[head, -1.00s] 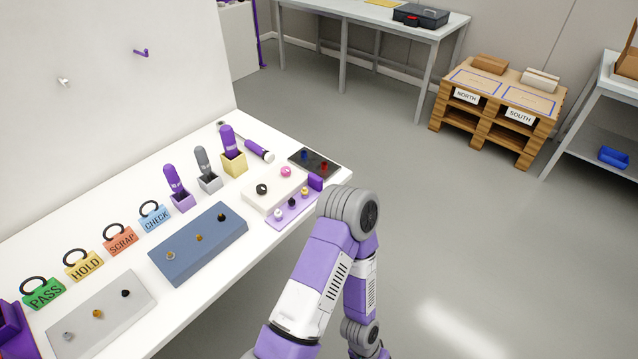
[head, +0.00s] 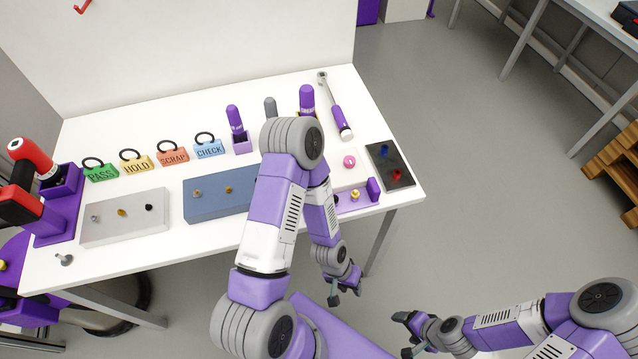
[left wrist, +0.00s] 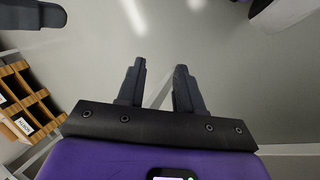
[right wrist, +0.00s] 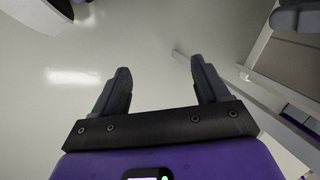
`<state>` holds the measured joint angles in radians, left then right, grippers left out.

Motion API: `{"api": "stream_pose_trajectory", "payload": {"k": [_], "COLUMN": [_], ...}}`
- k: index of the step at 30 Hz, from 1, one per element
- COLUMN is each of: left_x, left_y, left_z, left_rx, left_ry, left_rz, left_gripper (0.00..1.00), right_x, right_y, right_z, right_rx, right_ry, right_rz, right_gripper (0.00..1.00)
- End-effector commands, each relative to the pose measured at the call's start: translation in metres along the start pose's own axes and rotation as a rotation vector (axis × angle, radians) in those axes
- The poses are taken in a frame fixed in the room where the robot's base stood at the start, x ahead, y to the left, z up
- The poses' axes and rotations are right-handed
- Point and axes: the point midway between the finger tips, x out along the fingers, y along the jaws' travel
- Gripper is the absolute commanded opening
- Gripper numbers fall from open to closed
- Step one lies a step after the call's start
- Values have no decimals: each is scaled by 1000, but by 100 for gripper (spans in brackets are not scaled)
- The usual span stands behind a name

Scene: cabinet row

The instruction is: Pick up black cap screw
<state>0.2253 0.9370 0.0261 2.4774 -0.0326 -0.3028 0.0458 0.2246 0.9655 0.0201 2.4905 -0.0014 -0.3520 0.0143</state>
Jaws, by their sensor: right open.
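A small black screw (head: 148,207) stands at the right end of the grey plate (head: 107,232) in the head view. A silver screw (head: 95,218) and a brass screw (head: 121,212) stand beside it. My left arm hides the right part of the blue block (head: 212,205). My left gripper (head: 346,297) hangs off the table's front edge; its fingers are apart and empty in the left wrist view (left wrist: 160,68). My right gripper (head: 404,334) is farther right over the floor, open and empty in the right wrist view (right wrist: 158,65).
PASS (head: 100,172), HOLD, SCRAP and CHECK tags stand behind the plates. A red tool (head: 32,155) sits in a purple holder at left. A bolt (head: 64,259) stands near the front left edge. A torque wrench (head: 335,105) and a dark tray (head: 390,165) lie at right.

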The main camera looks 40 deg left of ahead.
Motion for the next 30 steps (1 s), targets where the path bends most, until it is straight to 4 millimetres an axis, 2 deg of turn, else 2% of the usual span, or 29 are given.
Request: {"api": "stream_pose_trajectory", "payload": {"k": [1, 2, 7, 15, 16, 18, 21, 25, 27, 30], "left_x": [-22, -33, -113, -246, -259, -282, -317, -346, -349, -340], "left_y": [11, 17, 45, 63, 63, 51, 37, 26, 22, 17], "left_z": [-7, -11, -35, -69, -73, -89, -102, -110, -112, -113], "left_rx": [9, 12, 30, 51, 51, 48, 29, 4, -2, -5], "left_ry": [3, 0, -18, -29, -26, -5, 21, 46, 50, 50], "left_rz": [9, 14, 21, -78, -95, -168, -267, -348, -369, -376], "left_gripper": [36, 36, 36, 36, 36, 36, 36, 36, 36, 36], "right_x": [-17, -25, -75, -145, -152, -144, -143, -143, -142, -138], "right_y": [-6, -9, -27, -54, -56, -54, -53, -53, -53, -52], "right_z": [1, 1, 3, 6, 7, 6, 6, 6, 6, 6], "right_rx": [1, 1, 1, 1, 1, 0, 1, 1, 1, 1], "right_ry": [0, 0, 0, 1, 1, 2, 0, 0, 0, 1], "right_rz": [0, 0, 1, 0, 0, 0, 1, 1, 0, 0], "right_gripper": [82, 87, 87, 87, 87, 87, 87, 87, 87, 87]}}
